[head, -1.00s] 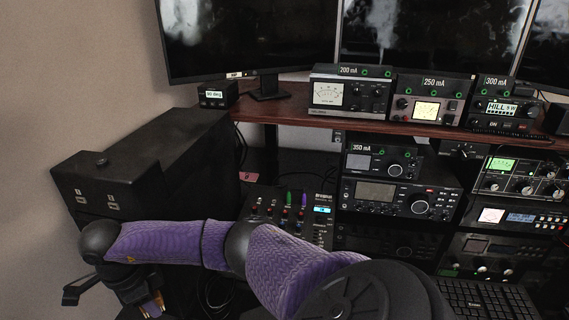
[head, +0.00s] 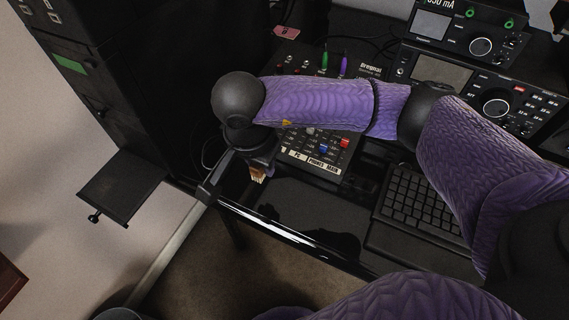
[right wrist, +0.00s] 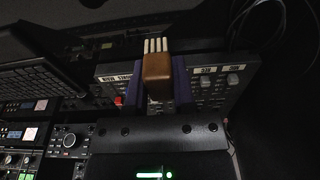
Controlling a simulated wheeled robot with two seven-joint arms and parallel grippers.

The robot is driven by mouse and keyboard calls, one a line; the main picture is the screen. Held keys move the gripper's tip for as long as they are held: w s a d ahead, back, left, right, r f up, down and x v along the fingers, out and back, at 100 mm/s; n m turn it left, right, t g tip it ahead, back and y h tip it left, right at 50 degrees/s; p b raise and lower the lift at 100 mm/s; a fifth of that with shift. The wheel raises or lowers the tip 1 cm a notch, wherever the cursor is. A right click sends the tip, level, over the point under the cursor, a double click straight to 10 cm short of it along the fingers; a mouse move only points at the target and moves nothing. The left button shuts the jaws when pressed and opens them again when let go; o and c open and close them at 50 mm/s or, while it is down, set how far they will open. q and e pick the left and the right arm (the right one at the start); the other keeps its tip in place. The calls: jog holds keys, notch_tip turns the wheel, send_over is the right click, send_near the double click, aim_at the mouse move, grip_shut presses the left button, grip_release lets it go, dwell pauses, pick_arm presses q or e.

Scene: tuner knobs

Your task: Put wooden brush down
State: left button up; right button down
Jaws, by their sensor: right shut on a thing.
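My right gripper (head: 256,162) hangs at the left end of the purple-sleeved arm, near the front left edge of the black desk (head: 290,228). It is mostly hidden by its own wrist in the head view. In the right wrist view my right gripper (right wrist: 156,84) is shut on the wooden brush (right wrist: 157,68), a brown block with pale bristles (right wrist: 155,45) pointing away from the wrist. Only a small tan bit of the brush (head: 258,175) shows in the head view. I cannot tell whether the brush touches anything below. My left gripper is not in view.
A mixer panel (head: 316,150) with knobs lies behind and under the arm. A black keyboard (head: 420,205) is to its right. A small black ledge (head: 122,187) sticks out at left, beside a dark cabinet (head: 85,85). Bare desk shows in front of the mixer.

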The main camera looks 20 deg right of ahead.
aim_at(264, 192)
notch_tip(264, 192, down, 8)
jog(key=shift+a+r+b, duration=0.1)
jog(key=shift+a+b, duration=0.05)
jog(key=shift+b, duration=1.05)
jog(key=shift+r, duration=0.1)
jog(key=shift+f, duration=0.2)
jog(key=shift+c, duration=2.2)
grip_release()
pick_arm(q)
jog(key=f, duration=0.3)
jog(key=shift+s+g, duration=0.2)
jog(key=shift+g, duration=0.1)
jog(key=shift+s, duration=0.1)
